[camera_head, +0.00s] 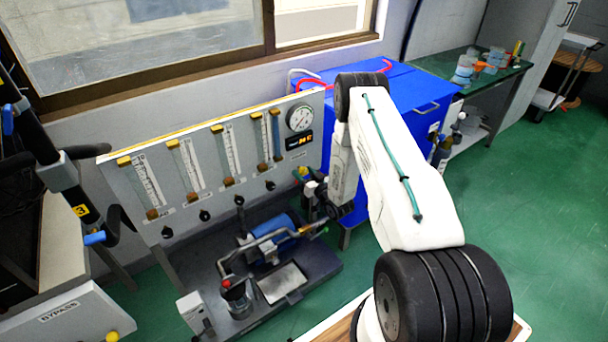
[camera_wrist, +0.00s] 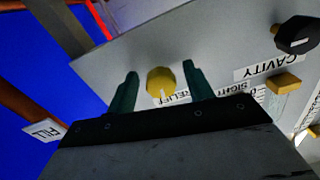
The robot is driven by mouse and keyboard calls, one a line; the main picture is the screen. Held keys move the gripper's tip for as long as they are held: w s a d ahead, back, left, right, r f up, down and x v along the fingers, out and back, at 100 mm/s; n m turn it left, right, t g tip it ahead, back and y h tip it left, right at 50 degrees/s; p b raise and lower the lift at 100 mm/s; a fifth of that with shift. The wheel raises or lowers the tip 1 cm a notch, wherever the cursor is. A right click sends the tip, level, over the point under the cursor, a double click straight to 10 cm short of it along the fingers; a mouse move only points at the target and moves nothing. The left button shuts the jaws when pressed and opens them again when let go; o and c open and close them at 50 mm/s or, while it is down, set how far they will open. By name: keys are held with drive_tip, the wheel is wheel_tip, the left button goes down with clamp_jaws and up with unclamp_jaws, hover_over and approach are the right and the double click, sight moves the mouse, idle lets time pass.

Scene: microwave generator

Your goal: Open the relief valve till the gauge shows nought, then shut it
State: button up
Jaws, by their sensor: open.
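The relief valve is a round yellow knob (camera_wrist: 160,81) on the grey panel, beside a label reading RELIEF (camera_wrist: 174,98). In the head view a small yellow knob (camera_head: 303,172) shows at the panel's lower right, beside my gripper (camera_head: 314,192). In the wrist view my gripper (camera_wrist: 159,70) is open, with one green finger on each side of the yellow knob and a visible gap to each. I cannot tell how deep the fingers reach around it. The round white gauge (camera_head: 299,117) is at the panel's upper right; its needle is too small to read.
The panel (camera_head: 150,180) carries several flow tubes with black knobs below. A black knob (camera_wrist: 296,35) marked CAVITY (camera_wrist: 280,69) and a pipe tagged FILL (camera_wrist: 44,130) are near my gripper. A blue cabinet (camera_head: 405,100) stands behind my arm. A blue pump (camera_head: 275,230) sits below the panel.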

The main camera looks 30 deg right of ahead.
drive_tip(key=shift+w, duration=0.1)
drive_tip(key=c, duration=1)
drive_tip(key=shift+m, duration=0.3)
drive_tip(key=m, duration=0.3)
drive_tip(key=shift+m, duration=0.4)
drive_tip(key=m, duration=0.3)
drive_tip(key=shift+a+m, duration=0.1)
drive_tip(key=shift+m, duration=0.2)
drive_tip(key=m, duration=0.4)
drive_tip(key=shift+r, duration=0.15)
drive_tip(key=shift+m, duration=1.9)
